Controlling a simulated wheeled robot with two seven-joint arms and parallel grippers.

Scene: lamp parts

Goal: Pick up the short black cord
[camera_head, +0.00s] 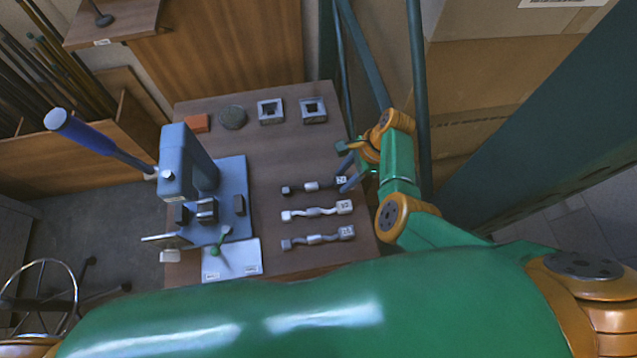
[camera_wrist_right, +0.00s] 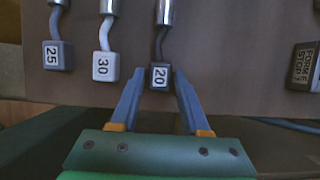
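The short black cord (camera_head: 313,186) lies across the table as the farthest of three similar cords. Its dark end block, marked 20, shows in the right wrist view (camera_wrist_right: 160,76). My right gripper (camera_head: 343,170) is at the right end of this cord. In the right wrist view its two blue fingers (camera_wrist_right: 160,78) are open, with the 20 block between their tips. A gap shows on the left side of the block; the right finger is very close to it, and I cannot tell whether it touches. My left gripper is not in view.
A white cord (camera_head: 317,210) marked 30 and a grey cord (camera_head: 318,238) marked 25 lie nearer. A blue press (camera_head: 183,165) with a long handle stands left. Two square metal blocks (camera_head: 271,111) (camera_head: 313,110), a dark disc (camera_head: 232,117) and an orange block (camera_head: 196,123) line the back.

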